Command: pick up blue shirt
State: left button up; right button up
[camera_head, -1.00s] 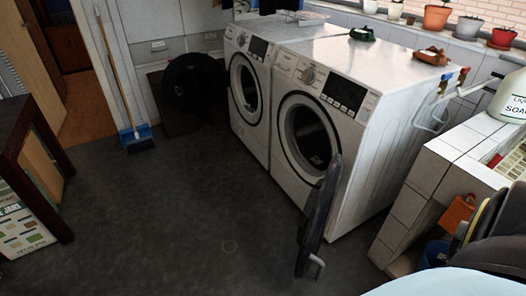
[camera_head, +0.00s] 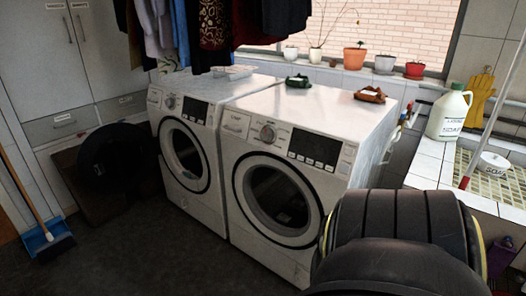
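Several garments hang in a row along the top edge. A pale blue-grey shirt (camera_head: 156,28) hangs near the left end of the row. Its upper part is cut off by the frame edge. Dark garments hang beside it, including a navy-looking one (camera_head: 286,14) at the right end; I cannot tell for certain which is the blue shirt. Neither of my grippers is in view. A dark part of my arm fills the bottom right.
Two white washing machines, left (camera_head: 185,150) and right (camera_head: 275,190), stand below the clothes. A soap jug (camera_head: 449,112) stands on the tiled sink counter (camera_head: 430,170). Potted plants (camera_head: 355,56) line the sill. A broom (camera_head: 48,240) stands at left. Dark floor (camera_head: 130,262) is clear in front.

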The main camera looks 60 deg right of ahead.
aim_at(287, 217)
jog(key=i, duration=1.15)
jog(key=z, duration=2.5)
jog(key=i, duration=0.75)
jog(key=z, duration=0.05)
